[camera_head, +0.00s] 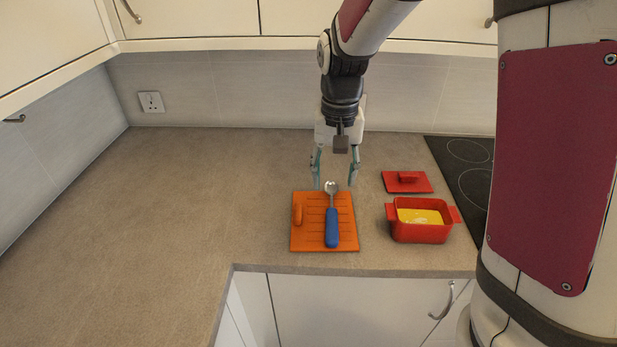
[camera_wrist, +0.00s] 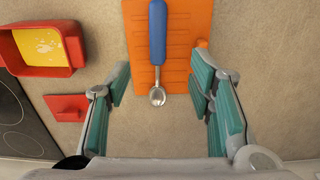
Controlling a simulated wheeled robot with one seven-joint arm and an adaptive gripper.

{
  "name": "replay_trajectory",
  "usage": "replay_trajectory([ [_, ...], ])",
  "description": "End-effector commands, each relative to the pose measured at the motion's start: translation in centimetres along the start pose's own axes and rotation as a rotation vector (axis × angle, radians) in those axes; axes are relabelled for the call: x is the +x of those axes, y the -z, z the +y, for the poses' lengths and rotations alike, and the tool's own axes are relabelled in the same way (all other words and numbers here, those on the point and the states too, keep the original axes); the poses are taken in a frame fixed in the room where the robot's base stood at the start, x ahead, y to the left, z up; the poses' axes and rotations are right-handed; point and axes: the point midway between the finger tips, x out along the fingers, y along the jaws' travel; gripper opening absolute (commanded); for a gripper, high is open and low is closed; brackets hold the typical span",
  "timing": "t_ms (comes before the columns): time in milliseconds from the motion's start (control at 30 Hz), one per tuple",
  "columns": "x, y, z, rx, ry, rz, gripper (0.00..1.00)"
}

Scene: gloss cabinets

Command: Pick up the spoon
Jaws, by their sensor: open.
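The spoon (camera_head: 332,222) has a blue handle and a metal bowl. It lies on an orange board (camera_head: 312,243) on the counter, its handle toward the front edge and its bowl toward the back. My gripper (camera_head: 334,183) is open and empty above the back end of the board, near the spoon's bowl. In the wrist view the spoon (camera_wrist: 158,38) comes in from the top, and its bowl points toward my gripper (camera_wrist: 163,88), between the two spread fingers. The fingers do not touch it. The orange board (camera_wrist: 186,30) lies under the spoon.
A red pot (camera_head: 420,232) with yellow contents stands right of the board, with its red lid (camera_head: 407,182) behind it. A black cooktop (camera_head: 470,170) is further right. The counter (camera_head: 190,200) to the left is clear. An orange object (camera_head: 297,214) lies on the board's left side.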

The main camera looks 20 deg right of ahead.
Motion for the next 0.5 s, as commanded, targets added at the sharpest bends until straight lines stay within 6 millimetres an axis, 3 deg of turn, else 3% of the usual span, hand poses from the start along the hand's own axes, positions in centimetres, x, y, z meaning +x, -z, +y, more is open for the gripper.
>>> replay_trajectory([
  [167,1.4,0.2,-0.1,0.007,-0.006,-0.009,0.48],
  [500,7.4,0.2,0.1,0.007,-0.006,-0.009,0.48],
])
